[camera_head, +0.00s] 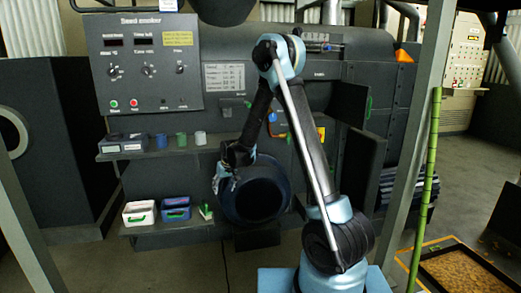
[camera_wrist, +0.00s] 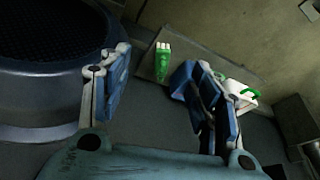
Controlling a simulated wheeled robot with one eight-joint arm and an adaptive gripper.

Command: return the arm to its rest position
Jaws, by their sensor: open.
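My arm stands in front of the grey machine, with its elbow raised and its forearm reaching down to the left in the head view. My gripper (camera_head: 228,180) is beside the left edge of a round dark blue vessel (camera_head: 258,190). In the wrist view my gripper (camera_wrist: 158,98) has its two fingers wide apart with nothing between them. The vessel (camera_wrist: 45,85) shows at the left of that view, close to the left finger. Whether the finger touches it cannot be told.
A control panel (camera_head: 145,62) is on the machine. Small cups (camera_head: 181,140) stand on the upper shelf. A white bin (camera_head: 139,213), a blue bin (camera_head: 176,209) and a green-handled brush (camera_head: 206,211) are on the lower shelf. The brush (camera_wrist: 162,62) also shows in the wrist view. A post (camera_head: 427,130) stands right.

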